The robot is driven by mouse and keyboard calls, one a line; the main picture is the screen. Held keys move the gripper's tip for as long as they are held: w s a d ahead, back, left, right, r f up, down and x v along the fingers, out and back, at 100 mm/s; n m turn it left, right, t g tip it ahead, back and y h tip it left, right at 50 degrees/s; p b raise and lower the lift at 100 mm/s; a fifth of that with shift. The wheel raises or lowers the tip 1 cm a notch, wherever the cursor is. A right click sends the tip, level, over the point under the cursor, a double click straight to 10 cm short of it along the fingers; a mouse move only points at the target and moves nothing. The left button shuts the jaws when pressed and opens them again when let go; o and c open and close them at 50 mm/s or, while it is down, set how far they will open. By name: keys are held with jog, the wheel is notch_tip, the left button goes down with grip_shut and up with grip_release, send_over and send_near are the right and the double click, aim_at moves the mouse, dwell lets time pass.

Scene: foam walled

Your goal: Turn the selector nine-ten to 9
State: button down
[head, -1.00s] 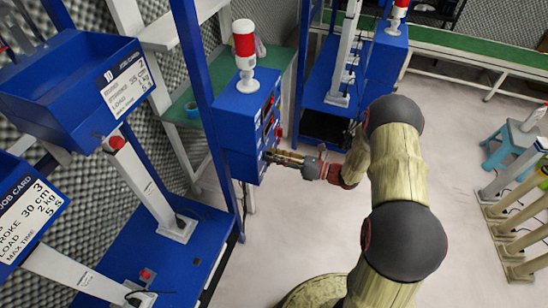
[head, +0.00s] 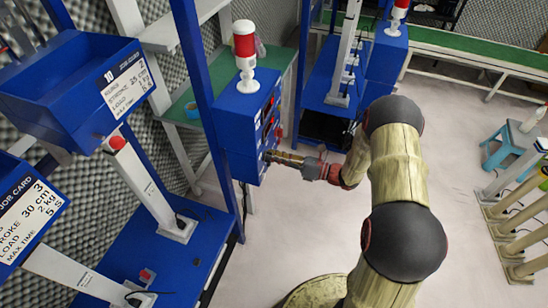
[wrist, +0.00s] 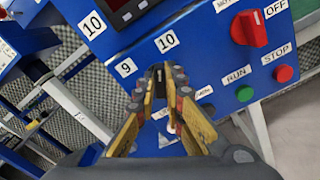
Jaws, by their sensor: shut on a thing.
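The selector nine-ten (wrist: 158,74) is a dark knob on the blue panel in the wrist view, below the white labels 9 (wrist: 125,67) and 10 (wrist: 167,40). My gripper (wrist: 163,82) is shut on it, with a yellow-sided finger on either side. The fingertips hide most of the knob, so I cannot tell clearly which label it points to. In the head view my gripper (head: 271,156) is against the front of the blue control box (head: 240,128); the knob is hidden there.
A red rotary switch (wrist: 249,29), a green RUN button (wrist: 245,94) and a red STOP button (wrist: 283,74) sit right of my gripper. A dark display (wrist: 128,12) is above. A red-and-white beacon (head: 245,55) tops the box. The floor (head: 300,235) in front is clear.

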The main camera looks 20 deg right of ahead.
jog(key=n+b, duration=0.2)
jog(key=n, duration=0.9)
jog(key=shift+s+n+b, duration=0.15)
jog(key=shift+n+b, duration=0.25)
jog(key=shift+a, duration=0.1)
dwell(0.3)
jog(key=c, duration=2)
grip_release()
jog(key=shift+o, duration=0.6)
jog(key=v, duration=1.2)
